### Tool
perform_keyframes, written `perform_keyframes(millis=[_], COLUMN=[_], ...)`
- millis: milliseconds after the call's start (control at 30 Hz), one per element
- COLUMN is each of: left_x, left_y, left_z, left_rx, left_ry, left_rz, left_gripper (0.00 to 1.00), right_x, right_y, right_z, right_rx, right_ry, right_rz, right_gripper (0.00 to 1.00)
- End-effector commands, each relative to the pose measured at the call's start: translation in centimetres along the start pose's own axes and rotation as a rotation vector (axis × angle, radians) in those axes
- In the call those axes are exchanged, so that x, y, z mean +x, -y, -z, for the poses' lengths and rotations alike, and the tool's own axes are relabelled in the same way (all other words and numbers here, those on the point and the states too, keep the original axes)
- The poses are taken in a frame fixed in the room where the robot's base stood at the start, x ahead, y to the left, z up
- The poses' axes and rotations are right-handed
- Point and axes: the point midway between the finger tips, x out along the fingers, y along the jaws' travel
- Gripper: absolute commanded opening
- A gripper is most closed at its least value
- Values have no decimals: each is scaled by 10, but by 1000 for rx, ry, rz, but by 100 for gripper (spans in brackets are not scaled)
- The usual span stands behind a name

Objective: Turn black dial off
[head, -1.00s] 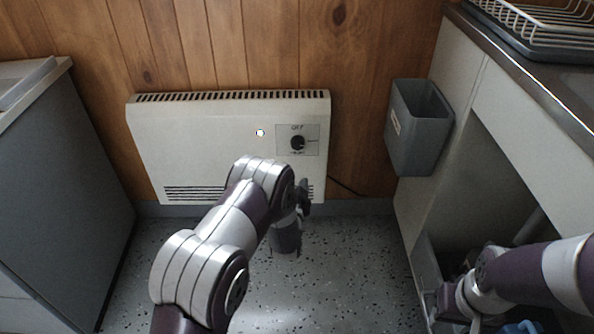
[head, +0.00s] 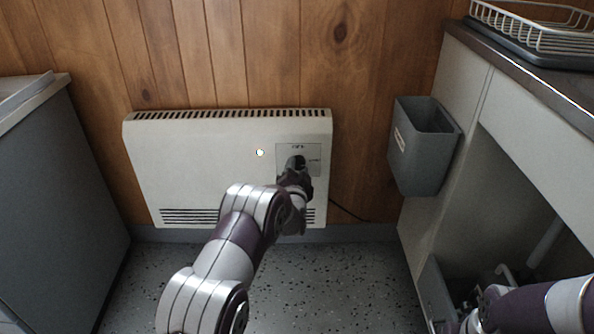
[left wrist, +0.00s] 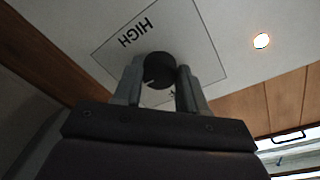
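The black dial (head: 295,161) sits on a pale grey panel at the right of the white wall heater (head: 200,170). My left gripper (head: 293,172) is at the dial and hides part of it in the head view. In the left wrist view the dial (left wrist: 158,68) lies between the tips of my two left fingers (left wrist: 160,82), which stand apart on either side. Firm contact cannot be made out. A pale mark shows on the dial's lower left there, and "HIGH" is printed beside it. My right gripper (head: 472,318) is low at the right, its fingers unclear.
A small lit lamp (head: 260,152) shows on the heater's front. A grey bin (head: 424,160) hangs right of the heater on the cabinet side. A grey cabinet (head: 55,190) stands at the left. The speckled floor (head: 335,285) is clear.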

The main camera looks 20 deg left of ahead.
Motion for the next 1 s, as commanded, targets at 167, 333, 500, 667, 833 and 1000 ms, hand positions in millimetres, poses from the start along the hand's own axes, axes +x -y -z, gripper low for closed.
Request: perform_keyframes(millis=[167, 333, 500, 667, 833, 1000], left_x=[0, 0, 0, 0, 0, 0], left_y=[0, 0, -1, -2, -3, -4], left_z=[0, 0, -1, -1, -1, -1], left_rx=[0, -15, -79, -190, -345, -506], left_ry=[0, -1, -4, -11, -21, -31], left_rz=[0, 0, 3, 10, 20, 30], left_gripper=[11, 12, 12, 12, 12, 12], right_x=[0, 0, 0, -1, -1, -1], right_y=[0, 0, 0, 0, 0, 0], right_z=[0, 0, 0, 0, 0, 0], right_rx=[0, 0, 0, 0, 0, 0], right_ry=[0, 0, 0, 0, 0, 0], right_rz=[0, 0, 0, 0, 0, 0], right_gripper=[43, 43, 43, 43, 43, 43])
